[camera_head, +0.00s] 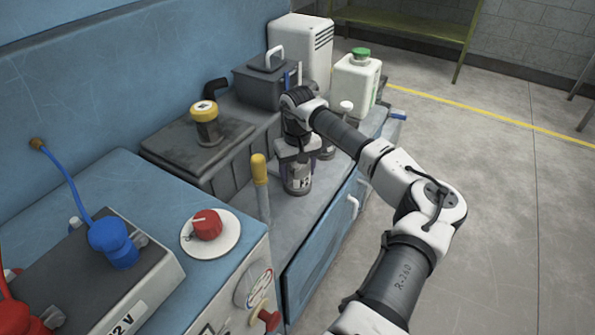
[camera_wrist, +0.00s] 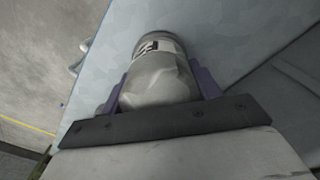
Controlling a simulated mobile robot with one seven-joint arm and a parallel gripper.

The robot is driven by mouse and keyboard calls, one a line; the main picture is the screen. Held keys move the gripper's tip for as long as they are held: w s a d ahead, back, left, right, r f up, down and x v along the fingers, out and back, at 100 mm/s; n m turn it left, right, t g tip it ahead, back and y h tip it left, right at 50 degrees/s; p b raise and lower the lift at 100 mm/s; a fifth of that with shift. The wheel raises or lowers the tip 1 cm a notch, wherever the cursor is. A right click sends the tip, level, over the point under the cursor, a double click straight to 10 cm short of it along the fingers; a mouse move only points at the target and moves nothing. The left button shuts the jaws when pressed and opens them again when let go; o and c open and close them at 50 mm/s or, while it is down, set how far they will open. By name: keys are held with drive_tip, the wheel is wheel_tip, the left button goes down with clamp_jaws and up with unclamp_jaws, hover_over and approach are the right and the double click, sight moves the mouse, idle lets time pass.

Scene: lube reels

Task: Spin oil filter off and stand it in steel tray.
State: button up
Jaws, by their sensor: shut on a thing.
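My gripper (camera_head: 300,160) is shut on a grey can (camera_wrist: 160,85) with a black-and-white label, low over the grey top of the blue cabinet. The can also shows below my gripper in the head view (camera_head: 298,186), roughly upright. I cannot tell whether its base touches the surface. In the wrist view, purple finger pads lie on both sides of the can. A grey cylinder with a yellow top (camera_head: 206,122) stands on a dark grey block to the left. I cannot tell for sure which cylinder is the oil filter. No steel tray can be clearly made out.
A yellow-handled lever (camera_head: 259,170) stands left of the can. A dark box with a handle (camera_head: 265,80), a white vented box (camera_head: 303,45) and a green-capped white jug (camera_head: 356,82) stand behind. A red knob (camera_head: 207,224) is in front. The floor at right is clear.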

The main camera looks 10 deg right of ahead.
drive_tip(key=shift+s+f, duration=0.1)
drive_tip(key=shift+f, duration=0.1)
drive_tip(key=o, duration=1.3)
drive_tip(key=shift+c, duration=0.2)
drive_tip(key=shift+r, duration=0.1)
drive_tip(key=shift+r, duration=0.1)
wheel_tip(320, 180, up, 14)
drive_tip(key=shift+f+b, duration=0.25)
drive_tip(key=shift+b, duration=0.4)
wheel_tip(320, 180, up, 5)
drive_tip(key=m+p, duration=0.5)
drive_tip(key=m, duration=1.3)
drive_tip(key=shift+a+p, duration=0.1)
drive_tip(key=shift+p, duration=0.3)
